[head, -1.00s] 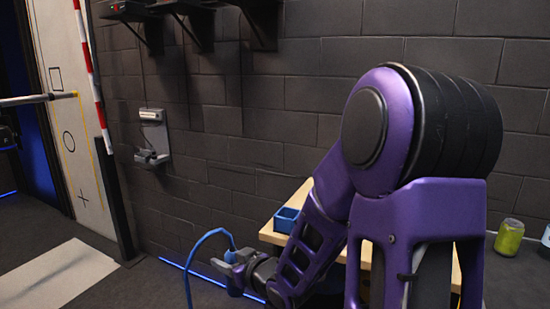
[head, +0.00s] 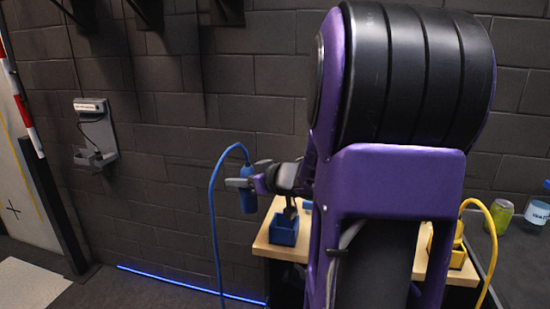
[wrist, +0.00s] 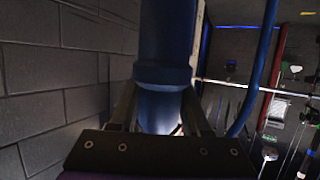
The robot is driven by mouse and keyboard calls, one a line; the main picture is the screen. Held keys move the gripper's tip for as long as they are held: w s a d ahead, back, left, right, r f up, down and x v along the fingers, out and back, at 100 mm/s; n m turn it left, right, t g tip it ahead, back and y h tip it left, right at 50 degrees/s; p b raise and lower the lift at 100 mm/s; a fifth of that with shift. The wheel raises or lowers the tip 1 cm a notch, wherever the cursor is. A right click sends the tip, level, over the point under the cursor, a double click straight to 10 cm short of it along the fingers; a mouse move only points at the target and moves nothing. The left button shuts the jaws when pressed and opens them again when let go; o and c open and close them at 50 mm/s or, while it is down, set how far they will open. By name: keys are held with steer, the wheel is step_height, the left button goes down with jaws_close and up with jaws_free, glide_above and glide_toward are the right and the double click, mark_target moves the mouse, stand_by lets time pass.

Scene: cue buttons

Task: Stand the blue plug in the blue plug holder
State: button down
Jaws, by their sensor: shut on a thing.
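My gripper (head: 246,184) is shut on the blue plug (head: 248,201), which hangs roughly upright with a blue cable looping from its top down toward the floor. In the wrist view the blue plug (wrist: 164,60) stands between the fingers, with the blue cable beside it on the right. The blue plug holder (head: 284,230) is an open blue box on the wooden table. The plug is to the left of the holder, apart from it and higher in the picture. My arm covers part of the view right of the holder.
The wooden table (head: 265,247) runs behind my arm. A yellow holder (head: 457,257) with a yellow cable stands on its right part. A green can (head: 499,216) and a white-and-blue container (head: 537,212) are at the far right. A grey wall unit (head: 97,135) hangs at left.

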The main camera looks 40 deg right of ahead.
steer(key=s+d+r, duration=0.4)
steer(key=d, duration=0.3)
steer(key=shift+m+h, duration=0.4)
steer(key=shift+d+f+b, duration=0.15)
steer(key=shift+f+b, duration=0.4)
steer(key=shift+f, duration=1.45)
steer(key=shift+d+f+b, duration=0.2)
steer(key=shift+f+b, duration=0.35)
steer(key=shift+f, duration=1.4)
steer(key=shift+d+f+b, duration=0.15)
steer(key=shift+f+b, duration=0.4)
steer(key=shift+f, duration=1.45)
steer(key=shift+f, duration=0.65)
steer(key=shift+c, duration=1.4)
jaws_free()
steer(key=p+v, duration=0.2)
steer(key=v, duration=1.5)
steer(key=shift+s, duration=0.25)
steer(key=shift+a, duration=0.1)
